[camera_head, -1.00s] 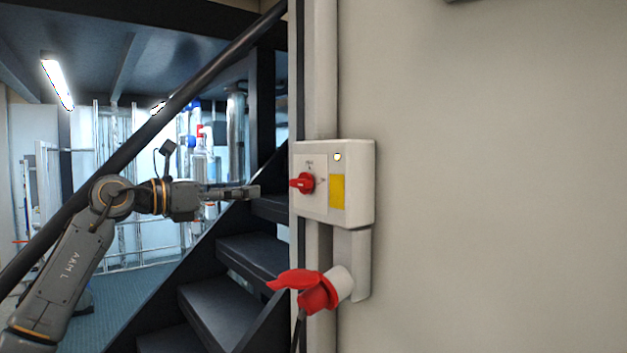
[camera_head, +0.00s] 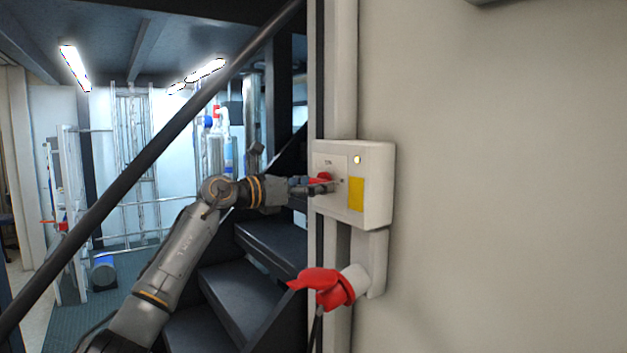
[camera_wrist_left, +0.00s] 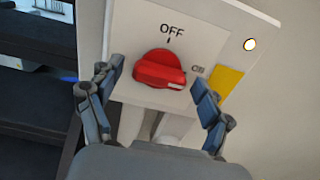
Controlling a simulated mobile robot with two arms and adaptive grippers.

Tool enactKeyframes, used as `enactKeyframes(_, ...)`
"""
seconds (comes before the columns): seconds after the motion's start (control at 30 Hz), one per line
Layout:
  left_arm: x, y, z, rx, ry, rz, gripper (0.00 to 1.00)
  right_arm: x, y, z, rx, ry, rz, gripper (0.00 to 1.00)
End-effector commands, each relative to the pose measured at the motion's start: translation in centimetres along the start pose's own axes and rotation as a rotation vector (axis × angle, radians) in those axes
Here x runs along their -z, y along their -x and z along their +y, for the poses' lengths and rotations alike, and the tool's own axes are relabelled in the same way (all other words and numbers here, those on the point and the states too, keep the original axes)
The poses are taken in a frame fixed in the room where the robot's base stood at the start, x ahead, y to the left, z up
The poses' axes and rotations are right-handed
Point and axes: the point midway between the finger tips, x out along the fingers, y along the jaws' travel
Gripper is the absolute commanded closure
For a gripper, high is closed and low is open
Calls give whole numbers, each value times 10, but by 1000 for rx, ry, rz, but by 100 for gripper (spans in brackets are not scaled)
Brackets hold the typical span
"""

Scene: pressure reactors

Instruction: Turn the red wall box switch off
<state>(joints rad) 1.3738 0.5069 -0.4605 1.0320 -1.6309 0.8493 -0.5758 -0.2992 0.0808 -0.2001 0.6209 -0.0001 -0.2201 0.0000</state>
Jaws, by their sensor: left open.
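The red rotary switch (camera_head: 321,177) is on the front of a pale wall box (camera_head: 378,190). It is partly hidden by my left gripper (camera_head: 326,185) in the head view. In the left wrist view, the red knob (camera_wrist_left: 160,70) sits between the two fingers of my open left gripper (camera_wrist_left: 157,78). The fingers are on either side of the knob, and I cannot tell if they touch it. The OFF mark (camera_wrist_left: 172,32) is above the knob, and the ON mark (camera_wrist_left: 197,69) is at its right. The knob's grip lies crosswise, toward ON. My right gripper is out of view.
A yellow label (camera_head: 356,194) and a small lit lamp (camera_head: 357,160) are on the box. A red-capped socket (camera_head: 328,286) juts out below it. A dark handrail (camera_head: 150,157) and stairs (camera_head: 240,290) are at the left. Bare wall (camera_head: 510,180) is at the right.

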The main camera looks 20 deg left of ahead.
Motion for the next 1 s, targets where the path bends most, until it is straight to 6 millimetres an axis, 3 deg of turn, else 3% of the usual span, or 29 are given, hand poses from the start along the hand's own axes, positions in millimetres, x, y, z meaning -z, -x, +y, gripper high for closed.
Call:
enactKeyframes(0.2, 0, 0, 0, 0, 0, -1, 21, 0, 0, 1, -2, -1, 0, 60)
enactKeyframes(0.5, 0, 0, 0, 0, 1, 0, 75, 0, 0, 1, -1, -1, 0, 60)
enactKeyframes(1.0, -2, 0, 0, 0, 134, 1, 75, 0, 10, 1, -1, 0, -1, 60)
